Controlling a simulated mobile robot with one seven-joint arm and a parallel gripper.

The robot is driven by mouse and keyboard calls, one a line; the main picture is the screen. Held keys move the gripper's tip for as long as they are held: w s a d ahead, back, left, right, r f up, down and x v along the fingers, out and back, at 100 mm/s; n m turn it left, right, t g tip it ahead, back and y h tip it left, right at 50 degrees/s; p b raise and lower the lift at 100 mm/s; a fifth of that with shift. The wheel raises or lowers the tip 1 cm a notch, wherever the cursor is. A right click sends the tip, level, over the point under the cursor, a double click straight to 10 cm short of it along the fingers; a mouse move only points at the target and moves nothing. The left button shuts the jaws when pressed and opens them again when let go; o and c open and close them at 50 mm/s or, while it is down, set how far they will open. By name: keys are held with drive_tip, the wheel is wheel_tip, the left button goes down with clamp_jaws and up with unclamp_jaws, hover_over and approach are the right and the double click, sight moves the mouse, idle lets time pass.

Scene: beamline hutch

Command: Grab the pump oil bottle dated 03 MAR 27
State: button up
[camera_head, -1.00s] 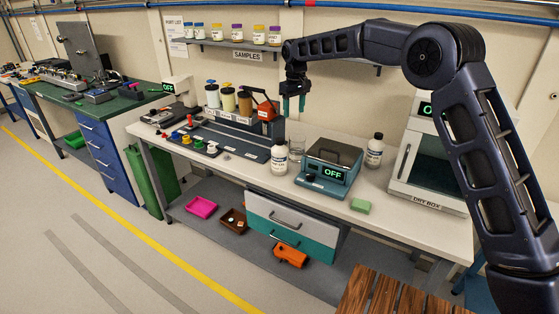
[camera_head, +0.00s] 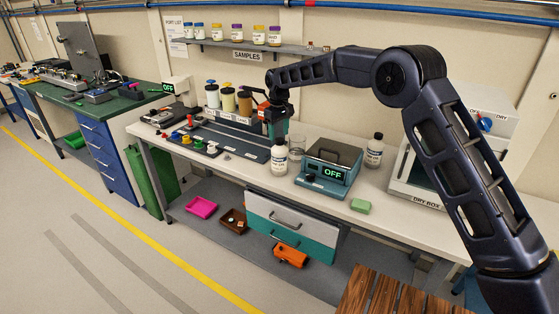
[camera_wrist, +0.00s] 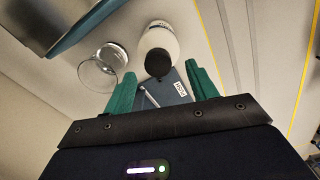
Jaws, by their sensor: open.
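Two white bottles with dark caps stand on the white bench. One bottle (camera_head: 279,158) is left of the teal OFF device; the other bottle (camera_head: 374,151) is right of it. Their labels are too small to read for dates. My gripper (camera_head: 274,124) is above and slightly behind the left bottle, pointing down. In the wrist view its teal fingers (camera_wrist: 161,92) are spread and empty, with the left bottle (camera_wrist: 161,42) showing beyond them, cap towards the camera. They do not appear to touch it.
A clear glass beaker (camera_head: 297,147) stands close beside the left bottle and also shows in the wrist view (camera_wrist: 101,70). The teal device (camera_head: 328,168) is to the right. A green block (camera_head: 360,205) lies near the front edge. A rack of bottles (camera_head: 228,116) stands behind left.

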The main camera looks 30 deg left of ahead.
sight(280, 139)
wheel_tip(280, 139, down, 4)
drive_tip(key=shift+w+d+f, duration=0.1)
drive_tip(key=shift+f, duration=0.1)
drive_tip(key=shift+c, duration=0.4)
drive_tip(key=shift+r, duration=0.1)
clamp_jaws()
